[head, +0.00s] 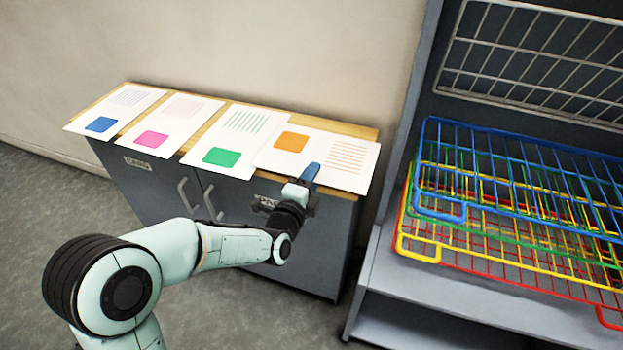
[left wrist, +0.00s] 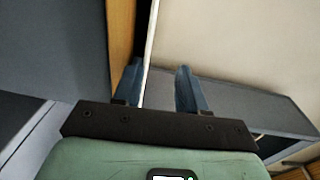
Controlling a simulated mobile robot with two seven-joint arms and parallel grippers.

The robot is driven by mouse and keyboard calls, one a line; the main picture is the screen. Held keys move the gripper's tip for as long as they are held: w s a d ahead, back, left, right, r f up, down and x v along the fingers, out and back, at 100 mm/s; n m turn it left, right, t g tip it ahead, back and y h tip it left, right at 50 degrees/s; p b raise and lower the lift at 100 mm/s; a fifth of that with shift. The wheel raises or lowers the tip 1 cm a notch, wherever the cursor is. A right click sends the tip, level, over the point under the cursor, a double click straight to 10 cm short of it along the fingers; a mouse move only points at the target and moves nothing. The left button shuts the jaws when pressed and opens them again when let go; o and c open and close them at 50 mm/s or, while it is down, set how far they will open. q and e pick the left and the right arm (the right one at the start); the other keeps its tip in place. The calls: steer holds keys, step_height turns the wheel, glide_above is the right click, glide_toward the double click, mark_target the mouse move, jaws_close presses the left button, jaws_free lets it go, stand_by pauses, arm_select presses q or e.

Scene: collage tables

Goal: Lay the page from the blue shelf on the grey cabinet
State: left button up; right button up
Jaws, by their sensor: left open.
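The grey cabinet (head: 235,200) has a wooden top (head: 215,122). A white page with an orange square and orange lines (head: 312,146) lies at the right end of that top, crosswise to the other pages, its near edge over the front. My left gripper (head: 309,174) is at that near edge, open. In the left wrist view the page shows edge-on as a thin white strip (left wrist: 150,50) between the fingers (left wrist: 158,76), with a gap on the right. The blue wire shelf (head: 540,175) is on the rack at right, and I see no page on it. My right gripper is out of view.
Pages with a blue square (head: 118,105), a pink square (head: 165,122) and a green square (head: 232,140) lie left of the orange one. Green, yellow (head: 420,252) and red wire shelves sit under the blue one in the grey rack (head: 385,265). The wall (head: 250,50) is close behind the cabinet.

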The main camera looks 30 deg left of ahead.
arm_select(q)
steer(key=shift+s+f, duration=0.1)
steer(key=shift+f, duration=0.55)
steer(key=shift+c, duration=0.7)
steer(key=shift+f, duration=0.15)
steer(key=shift+c, duration=0.2)
steer(key=shift+f+b, duration=0.65)
steer(key=c, duration=0.5)
steer(key=shift+s+f+b, duration=0.1)
steer(key=shift+f+b, duration=0.2)
steer(key=shift+c, duration=0.2)
steer(key=shift+s+d, duration=0.15)
steer(key=shift+s, duration=0.45)
steer(key=o, duration=1.2)
steer(key=s, duration=0.3)
steer(key=shift+s+d+r, duration=0.15)
steer(key=shift+s+d, duration=0.2)
steer(key=shift+d, duration=0.05)
steer(key=shift+c, duration=0.2)
steer(key=s, duration=0.1)
steer(key=s+d, duration=0.1)
steer(key=s, duration=0.1)
steer(key=shift+s+r, duration=0.2)
steer(key=shift+s, duration=0.05)
